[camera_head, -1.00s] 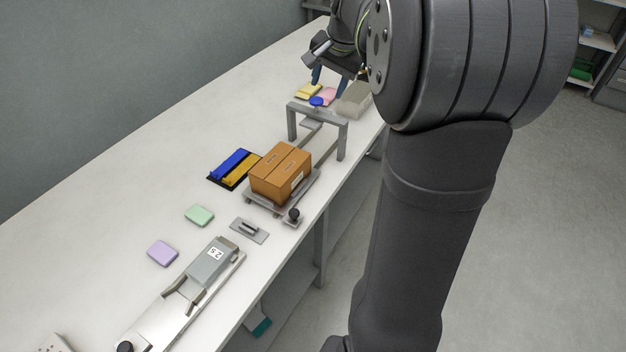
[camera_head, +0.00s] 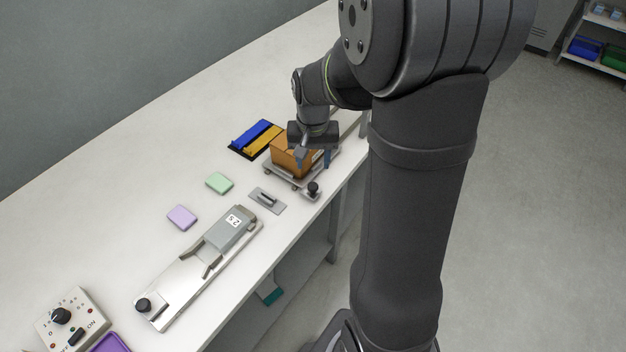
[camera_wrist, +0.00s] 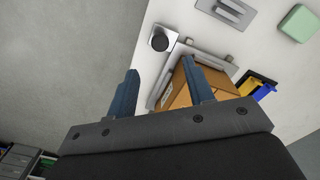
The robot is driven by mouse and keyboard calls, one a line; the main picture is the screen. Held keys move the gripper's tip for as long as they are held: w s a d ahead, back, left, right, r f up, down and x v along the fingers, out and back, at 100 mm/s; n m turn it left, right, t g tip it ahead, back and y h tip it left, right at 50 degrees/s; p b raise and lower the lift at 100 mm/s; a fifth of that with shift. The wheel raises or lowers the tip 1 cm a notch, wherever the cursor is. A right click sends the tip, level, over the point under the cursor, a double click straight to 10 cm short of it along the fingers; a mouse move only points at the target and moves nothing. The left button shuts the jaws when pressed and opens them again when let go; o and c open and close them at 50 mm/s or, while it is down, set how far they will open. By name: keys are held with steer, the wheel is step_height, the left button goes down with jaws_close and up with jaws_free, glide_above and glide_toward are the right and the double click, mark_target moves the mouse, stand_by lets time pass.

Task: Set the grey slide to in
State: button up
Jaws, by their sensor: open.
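A small grey plate with a raised grey bar (camera_head: 267,200) lies on the bench in front of the brown boxes; it looks like the grey slide, but I cannot be sure. It also shows at the top of the wrist view (camera_wrist: 228,10). My gripper (camera_head: 314,160) is open and empty, above the right side of the boxes. In the wrist view, one finger of my gripper (camera_wrist: 160,75) overlaps the brown boxes (camera_wrist: 178,96) and the other is over the floor beyond the bench edge.
The boxes sit on a grey carriage (camera_head: 283,176), with a black knob (camera_head: 312,187) nearby. A long metal fixture with a grey block (camera_head: 232,229), green (camera_head: 220,183) and purple (camera_head: 182,217) blocks and a control box (camera_head: 72,318) stand nearer.

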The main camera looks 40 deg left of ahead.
mark_target(313, 185)
step_height(313, 185, down, 8)
steer(key=shift+f, duration=0.2)
jaws_close()
